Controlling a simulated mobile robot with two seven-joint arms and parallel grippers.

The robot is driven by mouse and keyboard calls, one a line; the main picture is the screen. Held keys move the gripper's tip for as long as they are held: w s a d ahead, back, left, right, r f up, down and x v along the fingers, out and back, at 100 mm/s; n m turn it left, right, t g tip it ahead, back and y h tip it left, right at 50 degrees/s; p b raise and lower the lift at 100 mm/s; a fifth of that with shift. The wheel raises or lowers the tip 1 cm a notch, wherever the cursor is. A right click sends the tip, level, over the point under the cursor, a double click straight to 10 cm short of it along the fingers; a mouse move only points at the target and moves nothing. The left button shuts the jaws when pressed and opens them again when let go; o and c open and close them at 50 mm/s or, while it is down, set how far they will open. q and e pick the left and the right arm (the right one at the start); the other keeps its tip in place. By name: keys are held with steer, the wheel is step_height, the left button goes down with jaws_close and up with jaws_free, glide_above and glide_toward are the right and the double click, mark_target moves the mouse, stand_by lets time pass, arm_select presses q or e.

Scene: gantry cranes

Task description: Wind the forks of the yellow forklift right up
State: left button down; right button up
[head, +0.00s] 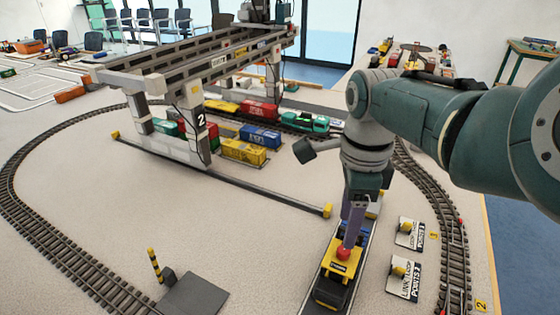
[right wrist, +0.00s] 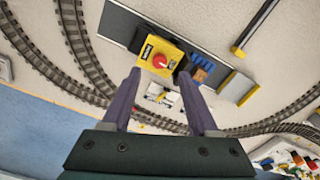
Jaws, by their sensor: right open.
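The yellow forklift (head: 341,268) stands on a dark grey strip at the lower middle of the head view, with a round red knob (head: 343,253) on its top. In the right wrist view the forklift (right wrist: 150,48) and red knob (right wrist: 159,61) lie just beyond the fingertips. A black part sits beside its body, toward a blue and brown load; I cannot make out the forks or their height. My right gripper (head: 350,236) points down above the forklift. Its purple fingers are apart and empty in the right wrist view (right wrist: 159,74). My left gripper is out of view.
A grey gantry crane (head: 198,120) stands over containers and a train at the back left. Curved track (head: 440,200) runs right of the forklift. Two points levers (head: 404,275) (head: 408,233) stand between. A striped post (head: 155,266) stands front left.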

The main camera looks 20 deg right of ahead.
mark_target(343, 250)
steer(key=shift+r+p, duration=0.45)
steer(key=shift+r, duration=1.3)
